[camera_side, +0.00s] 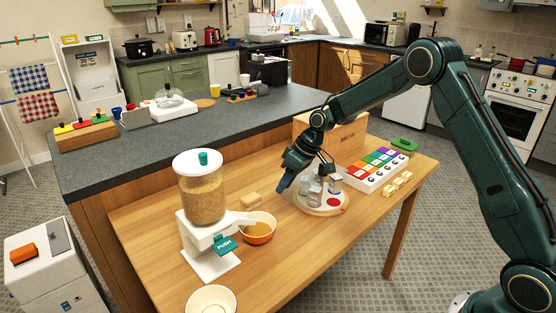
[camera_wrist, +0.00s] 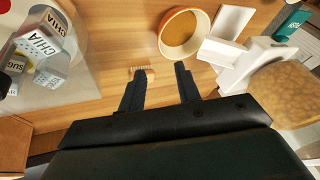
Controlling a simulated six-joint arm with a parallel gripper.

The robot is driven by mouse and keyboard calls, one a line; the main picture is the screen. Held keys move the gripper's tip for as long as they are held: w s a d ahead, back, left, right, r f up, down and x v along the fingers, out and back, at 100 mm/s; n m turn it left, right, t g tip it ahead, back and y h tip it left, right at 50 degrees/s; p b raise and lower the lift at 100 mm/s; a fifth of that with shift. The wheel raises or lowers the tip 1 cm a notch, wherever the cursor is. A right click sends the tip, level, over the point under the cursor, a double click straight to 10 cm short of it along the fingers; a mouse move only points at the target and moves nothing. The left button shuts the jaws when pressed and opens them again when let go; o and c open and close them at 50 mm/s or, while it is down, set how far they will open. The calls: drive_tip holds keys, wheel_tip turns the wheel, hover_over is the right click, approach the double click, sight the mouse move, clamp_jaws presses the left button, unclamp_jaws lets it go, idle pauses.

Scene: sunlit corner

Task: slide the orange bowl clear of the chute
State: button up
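The orange bowl (camera_side: 258,237) stands on the wooden table with its rim at the white chute (camera_side: 241,218) of the dispenser (camera_side: 203,195). Tan content shows inside it. In the wrist view the bowl (camera_wrist: 165,43) is at the top centre, and the chute (camera_wrist: 218,52) is beside its right edge; I cannot tell whether they touch. My gripper (camera_side: 282,187) is above the table, up and right of the bowl in the side view. In the wrist view my gripper (camera_wrist: 160,68) has its two fingers apart with nothing held, and the bowl lies beyond the fingertips.
A small tan block (camera_side: 251,200) lies behind the bowl. A round tray (camera_side: 318,208) with jars and boxes is to the right. Bare tabletop (camera_side: 290,245) lies right of the orange bowl.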

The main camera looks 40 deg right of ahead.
sight(267, 214)
drive_tip(key=x, duration=1.3)
clamp_jaws()
